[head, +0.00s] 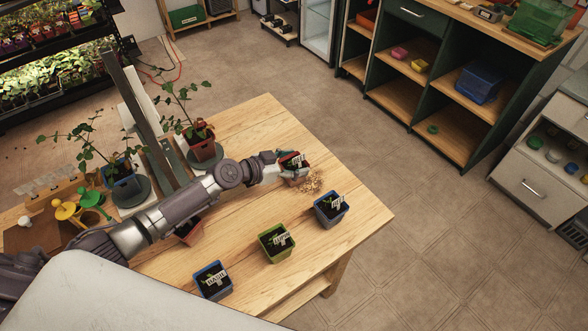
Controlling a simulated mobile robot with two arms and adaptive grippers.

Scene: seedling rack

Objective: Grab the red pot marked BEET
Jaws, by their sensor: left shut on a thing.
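My left gripper (292,172) is at the middle of the wooden table, toward its far right side. It is shut on a small red pot (289,157) with dark soil and a white label. The label's word is too small to read surely, and the fingers hide part of the pot. I cannot tell whether the pot is clear of the table. Another reddish pot (188,235) stands under my left forearm, mostly hidden by it. My right gripper is out of view.
On the table (262,112) stand a blue pot (213,281), a green pot (275,243) and a grey-blue pot (330,209), all labelled. Brown crumbs (314,182) lie by the gripper. Taller potted plants (201,146) stand behind my arm. The far corner is clear.

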